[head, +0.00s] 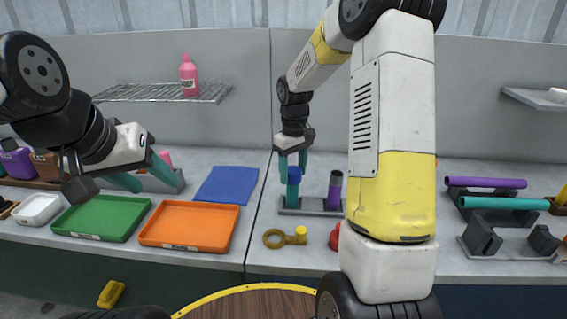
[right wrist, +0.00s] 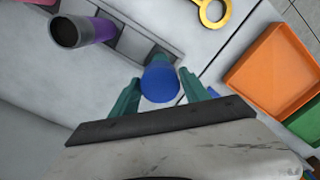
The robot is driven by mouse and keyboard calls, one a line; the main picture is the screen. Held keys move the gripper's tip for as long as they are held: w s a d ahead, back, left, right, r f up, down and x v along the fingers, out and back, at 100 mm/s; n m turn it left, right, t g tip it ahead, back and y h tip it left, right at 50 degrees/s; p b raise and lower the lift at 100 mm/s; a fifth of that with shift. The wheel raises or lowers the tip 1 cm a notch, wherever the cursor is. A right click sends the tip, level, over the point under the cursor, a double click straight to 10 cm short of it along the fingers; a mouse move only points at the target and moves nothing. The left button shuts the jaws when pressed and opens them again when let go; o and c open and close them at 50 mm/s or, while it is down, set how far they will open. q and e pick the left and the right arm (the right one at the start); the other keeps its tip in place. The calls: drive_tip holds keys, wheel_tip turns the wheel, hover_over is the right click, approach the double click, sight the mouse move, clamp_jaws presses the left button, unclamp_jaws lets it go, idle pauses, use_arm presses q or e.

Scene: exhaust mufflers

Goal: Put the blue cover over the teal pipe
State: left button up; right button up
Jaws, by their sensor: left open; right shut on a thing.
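My right gripper (head: 292,165) is shut on the blue cover (head: 294,176), with its teal fingers on either side. The cover is in line with the top of the upright teal pipe (head: 292,195) in a grey stand (head: 312,211). In the right wrist view the cover (right wrist: 160,84) hides most of the pipe (right wrist: 160,58); I cannot tell how far it sits over the pipe. My left gripper (head: 146,178) is open and empty at the left, above the back of the green tray.
A purple pipe (head: 334,190) stands upright in the same stand, right of the teal one. A yellow ring-ended part (head: 285,238) lies in front. An orange tray (head: 190,223), a green tray (head: 100,217) and a blue mat (head: 227,184) lie left. Horizontal pipes (head: 487,183) rest on the right.

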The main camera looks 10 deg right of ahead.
idle(0.3)
drive_tip(key=o, duration=1.3)
drive_tip(key=shift+o, duration=0.2)
wheel_tip(320, 180, up, 8)
drive_tip(key=shift+f, duration=0.25)
drive_tip(key=s+r+m+t, duration=0.2)
drive_tip(key=s+r+t, duration=0.1)
drive_tip(key=s+r, duration=0.8)
drive_tip(key=s+a+m+t+y, duration=0.2)
drive_tip(key=s+m+t, duration=0.1)
drive_tip(key=s, duration=1)
drive_tip(key=shift+s+f, duration=0.15)
drive_tip(key=shift+f, duration=0.05)
